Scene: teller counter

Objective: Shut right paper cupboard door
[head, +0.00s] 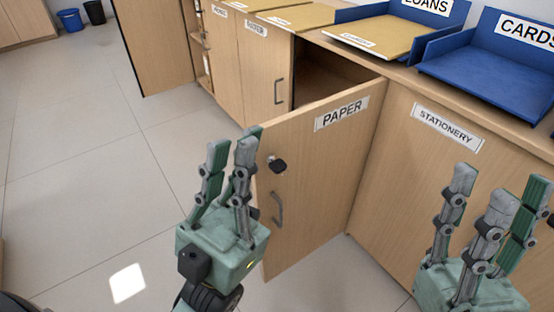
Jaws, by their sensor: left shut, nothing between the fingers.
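The right paper cupboard door (315,180), light wood with a PAPER label, stands open. It swings out from its right side, and the dark cupboard opening (325,78) shows behind it. It has a black lock knob (277,164) and a grey handle (278,207). The left PAPER door (256,62) is shut. My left gripper (232,148) is shut and empty, fingers pointing up beside the open door's free edge; I cannot tell whether it touches. My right gripper (490,190) is open and empty, in front of the STATIONERY panel.
The STATIONERY cupboard front (415,190) is shut, right of the open door. Blue LOANS (420,22) and CARDS (490,75) trays stand on the counter. Tiled floor (90,150) is clear at left; two bins (70,20) stand far back.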

